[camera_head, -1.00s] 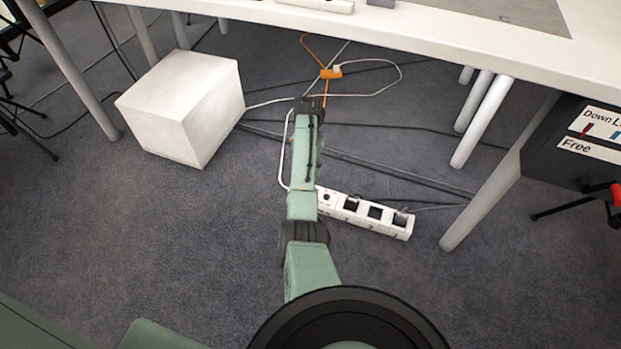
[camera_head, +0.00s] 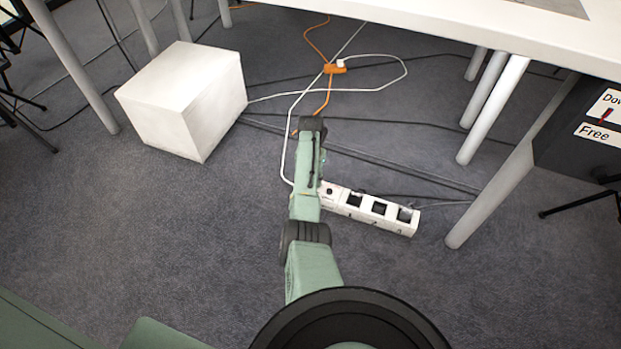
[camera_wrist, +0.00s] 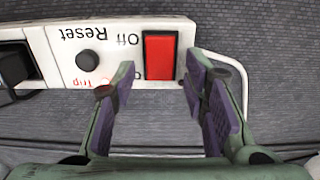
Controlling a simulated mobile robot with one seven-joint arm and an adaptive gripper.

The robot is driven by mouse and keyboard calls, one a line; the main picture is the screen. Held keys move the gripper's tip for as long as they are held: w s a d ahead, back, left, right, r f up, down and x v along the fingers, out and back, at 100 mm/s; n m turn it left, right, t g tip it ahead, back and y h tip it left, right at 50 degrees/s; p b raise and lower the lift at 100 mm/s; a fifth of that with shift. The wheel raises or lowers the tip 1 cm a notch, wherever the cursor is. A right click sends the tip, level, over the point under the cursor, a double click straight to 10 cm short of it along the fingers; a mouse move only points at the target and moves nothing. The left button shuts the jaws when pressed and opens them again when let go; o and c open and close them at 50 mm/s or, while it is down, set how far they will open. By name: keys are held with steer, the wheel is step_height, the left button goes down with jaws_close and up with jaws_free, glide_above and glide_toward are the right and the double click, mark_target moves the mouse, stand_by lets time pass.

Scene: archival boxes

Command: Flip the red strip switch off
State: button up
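The white power strip (camera_head: 375,212) lies on the carpet under the table, with several dark sockets. In the wrist view its white end (camera_wrist: 110,32) carries the red switch (camera_wrist: 160,56), a black round reset button (camera_wrist: 88,60) and upside-down "Reset" and "Off" lettering. My gripper (camera_wrist: 155,83) is open. Its purple-padded fingers are on either side of the red switch at its near edge, with nothing between them but the strip's edge; I cannot tell whether they touch it. In the head view my arm hides the strip's left end and my gripper's fingertips.
A white box (camera_head: 185,100) stands on the carpet at left. An orange connector (camera_head: 334,69) and loose cables lie behind the strip. Table legs (camera_head: 490,190) stand to the right, below the white tabletop (camera_head: 480,22). A dark case with a "Free" label (camera_head: 585,125) is at far right.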

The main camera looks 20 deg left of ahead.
jaws_close()
stand_by(0.3)
